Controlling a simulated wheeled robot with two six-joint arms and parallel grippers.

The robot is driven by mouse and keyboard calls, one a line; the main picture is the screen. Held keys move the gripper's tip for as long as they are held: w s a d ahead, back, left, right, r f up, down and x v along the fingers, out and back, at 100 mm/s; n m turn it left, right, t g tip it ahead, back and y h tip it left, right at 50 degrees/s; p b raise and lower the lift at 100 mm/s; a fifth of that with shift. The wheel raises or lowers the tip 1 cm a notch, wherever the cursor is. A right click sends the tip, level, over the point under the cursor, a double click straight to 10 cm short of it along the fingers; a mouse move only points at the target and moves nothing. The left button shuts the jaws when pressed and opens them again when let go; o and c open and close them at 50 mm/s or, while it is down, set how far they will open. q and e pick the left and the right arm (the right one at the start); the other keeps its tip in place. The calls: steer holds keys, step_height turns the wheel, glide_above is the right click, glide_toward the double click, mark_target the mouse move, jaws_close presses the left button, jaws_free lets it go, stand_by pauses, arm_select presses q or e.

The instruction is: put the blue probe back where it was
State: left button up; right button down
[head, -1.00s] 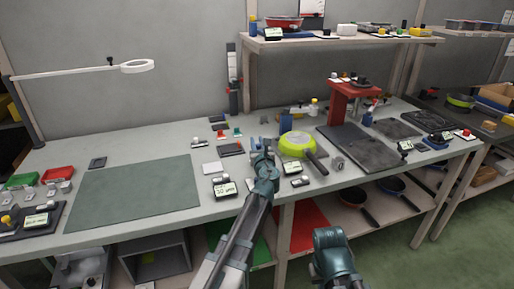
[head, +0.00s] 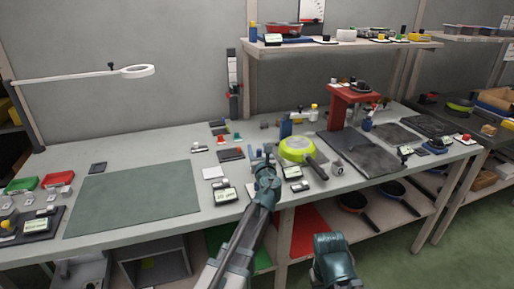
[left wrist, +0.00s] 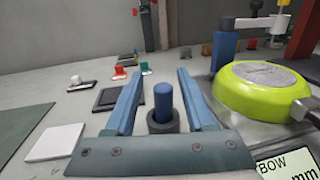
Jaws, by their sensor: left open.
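The blue probe (left wrist: 163,100) is a short blue cylinder standing upright in a dark round holder (left wrist: 163,125) in the left wrist view. My left gripper (left wrist: 160,76) is open, with one finger to each side of the probe. Gaps show between probe and fingers, and I cannot tell how near it is in depth. In the head view the left gripper (head: 262,154) is over the bench, just left of the lime-green pan, and its arm hides the probe. My right gripper's fingers are not in view; only a part of my right arm shows at the bottom.
The lime-green pan (head: 296,149) lies close on the right, with a blue post (left wrist: 225,52) behind it. Display blocks (head: 225,195) stand near the front edge. A dark tray (head: 231,154) and a white square (head: 213,172) lie left. The green mat (head: 135,197) is clear.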

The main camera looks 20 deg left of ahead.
arm_select(q)
steer(key=v, duration=1)
steer(key=shift+s+d, duration=0.1)
